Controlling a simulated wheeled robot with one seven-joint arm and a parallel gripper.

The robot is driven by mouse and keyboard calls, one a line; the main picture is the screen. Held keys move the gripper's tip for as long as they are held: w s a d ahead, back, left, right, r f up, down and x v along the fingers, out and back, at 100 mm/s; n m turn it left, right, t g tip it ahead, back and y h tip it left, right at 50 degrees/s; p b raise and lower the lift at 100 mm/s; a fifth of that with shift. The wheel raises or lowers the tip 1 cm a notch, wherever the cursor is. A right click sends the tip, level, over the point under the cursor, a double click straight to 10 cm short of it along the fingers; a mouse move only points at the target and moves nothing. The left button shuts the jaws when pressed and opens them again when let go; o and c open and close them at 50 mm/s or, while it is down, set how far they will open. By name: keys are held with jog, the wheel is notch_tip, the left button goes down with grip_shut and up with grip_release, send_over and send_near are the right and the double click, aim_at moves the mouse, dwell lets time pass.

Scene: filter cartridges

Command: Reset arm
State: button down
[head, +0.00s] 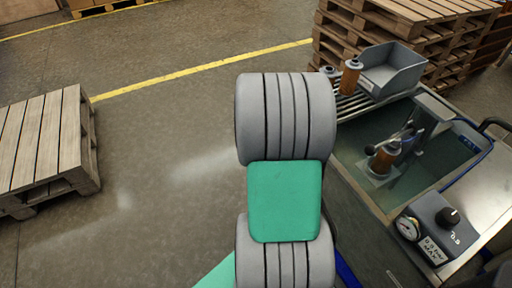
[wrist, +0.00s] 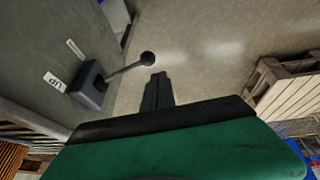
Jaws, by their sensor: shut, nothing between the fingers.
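My gripper (wrist: 157,92) shows in the wrist view, its dark fingers together and nothing between them, with floor behind them. It is out of sight in the head view, where my grey and green arm (head: 285,200) fills the middle. An orange-brown filter cartridge (head: 350,77) stands beside a grey bin (head: 398,72), with a second one (head: 327,73) partly hidden behind my arm's edge. Another cartridge (head: 383,158) sits in a fixture inside the water tank (head: 350,150).
A lever with a black knob (wrist: 148,58) sticks out from a grey panel marked UP, close to my fingers. A control box with a gauge (head: 440,225) sits at the tank's front. Pallets (head: 45,145) stand at left, stacked pallets (head: 345,38) behind.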

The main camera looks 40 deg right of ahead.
jog(key=s+a+r+m+g+y, duration=0.3)
jog(key=s+a+r+m+g, duration=0.1)
jog(key=s+a, duration=0.85)
jog(key=w+a+r+n+t+p, duration=0.1)
jog(key=w+a+r+n+p, duration=0.1)
jog(key=a+r, duration=0.5)
jog(key=w+a+r+n+t+p, duration=0.2)
jog(key=a+r+n, duration=0.3)
jog(key=a+r, duration=0.3)
jog(key=shift+w+a+h+p, duration=0.2)
jog(key=shift+w+h+p, duration=0.25)
jog(key=shift+w, duration=0.35)
